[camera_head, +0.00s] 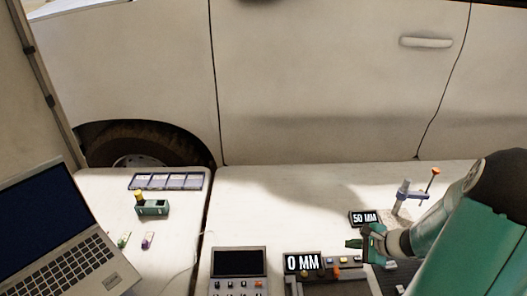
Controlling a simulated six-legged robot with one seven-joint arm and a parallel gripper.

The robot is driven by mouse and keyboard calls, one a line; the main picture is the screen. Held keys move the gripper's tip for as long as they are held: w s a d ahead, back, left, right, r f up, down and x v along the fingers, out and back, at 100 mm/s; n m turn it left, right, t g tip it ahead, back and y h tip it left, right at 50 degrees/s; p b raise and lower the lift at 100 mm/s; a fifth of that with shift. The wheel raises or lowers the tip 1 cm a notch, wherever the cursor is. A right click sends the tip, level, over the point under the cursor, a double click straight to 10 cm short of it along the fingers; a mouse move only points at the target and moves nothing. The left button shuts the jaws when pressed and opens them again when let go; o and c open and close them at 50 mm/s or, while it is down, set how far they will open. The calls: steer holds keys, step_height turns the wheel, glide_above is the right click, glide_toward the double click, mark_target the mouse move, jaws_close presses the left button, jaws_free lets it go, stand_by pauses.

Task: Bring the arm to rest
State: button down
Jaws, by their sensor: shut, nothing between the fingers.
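My arm comes in from the right edge of the head view, and my gripper (352,244) is at its end, pointing left. The gripper is shut and empty. It hovers above or close to the devices at the front of the right table, just over the right end of the box with the "0 MM" display (304,262). I cannot tell the exact height between them. A small "50 MM" display (364,218) stands right behind the gripper. My arm hides part of the table's right side.
A laptop (65,235) stands at the left. A divided tray (168,181) and a green block with a yellow top (152,207) are on the left table. A control box (238,265) is at the front. A clamp-like stand (405,194) is near my arm. The right table's (270,205) middle is clear.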

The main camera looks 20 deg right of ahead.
steer(key=w+a+r+n+g, duration=0.2)
steer(key=a+r+n, duration=0.45)
steer(key=a, duration=0.25)
steer(key=s+a+r+n+h, duration=0.2)
steer(key=s+a+r+n, duration=0.3)
steer(key=a+r+n, duration=0.2)
steer(key=s+a+r+n+h, duration=0.1)
steer(key=s+a+r+n, duration=0.5)
steer(key=a+r, duration=0.5)
steer(key=shift+s+a+r+n+g+h, duration=0.3)
steer(key=shift+r+n+g+h, duration=0.1)
steer(key=shift+n, duration=0.85)
steer(key=shift+d, duration=0.15)
